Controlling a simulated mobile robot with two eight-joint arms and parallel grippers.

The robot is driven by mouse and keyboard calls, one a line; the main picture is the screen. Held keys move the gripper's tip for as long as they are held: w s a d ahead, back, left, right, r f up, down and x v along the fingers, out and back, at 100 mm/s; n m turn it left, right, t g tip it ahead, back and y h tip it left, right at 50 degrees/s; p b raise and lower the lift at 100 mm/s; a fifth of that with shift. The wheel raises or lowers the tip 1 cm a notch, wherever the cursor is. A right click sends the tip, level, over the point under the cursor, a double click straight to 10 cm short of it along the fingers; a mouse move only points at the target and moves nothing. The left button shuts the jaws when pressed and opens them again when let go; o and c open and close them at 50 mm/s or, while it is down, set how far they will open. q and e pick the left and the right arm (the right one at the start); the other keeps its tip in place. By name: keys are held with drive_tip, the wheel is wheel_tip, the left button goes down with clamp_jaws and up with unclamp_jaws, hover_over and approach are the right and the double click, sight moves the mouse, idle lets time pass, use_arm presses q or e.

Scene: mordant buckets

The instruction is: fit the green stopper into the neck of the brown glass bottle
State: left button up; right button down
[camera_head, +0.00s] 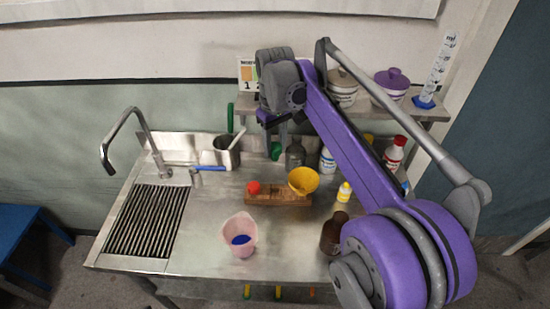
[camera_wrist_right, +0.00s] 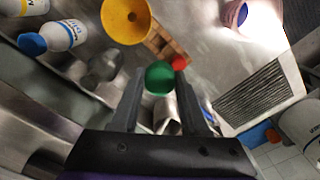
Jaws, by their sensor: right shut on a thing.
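The green stopper (camera_head: 276,150) is held between the fingers of my right gripper (camera_head: 276,135), above the back of the steel counter. In the right wrist view, the stopper (camera_wrist_right: 159,77) sits at the fingertips, with a finger on each side. The brown glass bottle (camera_head: 332,233) stands at the counter's front right, partly covered by my right arm. It is well forward and to the right of the gripper. I do not see this bottle in the right wrist view. My left gripper is not in view.
A wooden block (camera_head: 275,198) bears a red stopper (camera_head: 253,188) and a yellow funnel (camera_head: 303,180). The tap (camera_head: 150,145) is at left. A shelf (camera_head: 420,110) holds pots.

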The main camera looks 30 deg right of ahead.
sight(275, 145)
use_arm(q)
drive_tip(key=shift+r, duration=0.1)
use_arm(e)
drive_tip(key=shift+r, duration=0.65)
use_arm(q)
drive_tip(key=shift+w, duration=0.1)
use_arm(e)
drive_tip(key=shift+r, duration=0.1)
drive_tip(key=shift+r+p, duration=0.65)
drive_tip(key=shift+r, duration=0.65)
drive_tip(key=shift+w+r, duration=0.15)
drive_tip(key=shift+r, duration=0.4)
drive_tip(key=shift+s+r, duration=0.2)
drive_tip(key=shift+r, duration=0.35)
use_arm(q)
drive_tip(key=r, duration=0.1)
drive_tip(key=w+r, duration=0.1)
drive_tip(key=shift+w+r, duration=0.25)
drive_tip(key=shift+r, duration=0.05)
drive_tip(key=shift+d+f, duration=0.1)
use_arm(e)
drive_tip(key=shift+f, duration=0.1)
